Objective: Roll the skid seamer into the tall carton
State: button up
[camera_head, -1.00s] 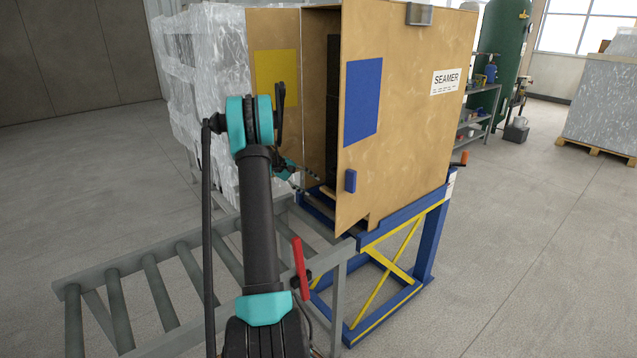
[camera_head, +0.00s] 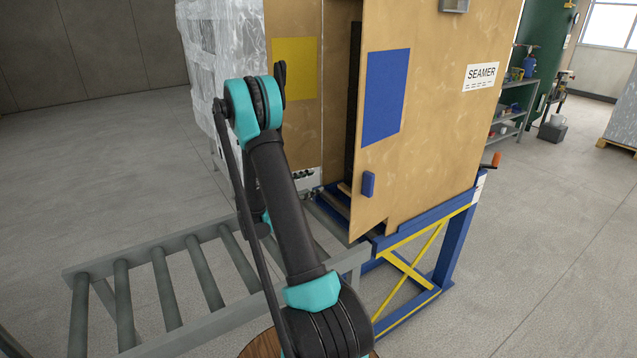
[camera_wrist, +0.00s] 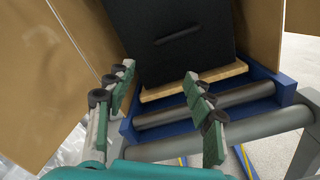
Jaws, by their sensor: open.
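The tall carton (camera_head: 440,130), brown and marked SEAMER, stands on the blue lift table (camera_head: 455,235) with its flaps open toward me. A blue square (camera_head: 386,97) and a yellow square (camera_head: 294,68) mark the flaps. The skid seamer shows as a dark strip (camera_head: 352,110) in the opening. In the wrist view it is a black body with a handle (camera_wrist: 180,55) on a wooden skid (camera_wrist: 195,80), between the flaps. My gripper (camera_wrist: 158,74) is open and empty, its fingers pointing at the skid's front. In the head view my arm hides most of it.
A grey roller conveyor (camera_head: 170,290) runs to the lower left, up to the lift table. Wrapped goods (camera_head: 205,90) stand behind the carton at left. An orange handle (camera_head: 495,160) sticks out at the table's right.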

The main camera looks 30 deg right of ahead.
jog(key=shift+d, duration=0.1)
jog(key=d, duration=0.5)
jog(key=w+d, duration=0.1)
jog(key=d, duration=1.1)
jog(key=shift+w+d, duration=0.1)
jog(key=shift+w, duration=0.25)
grip_shut()
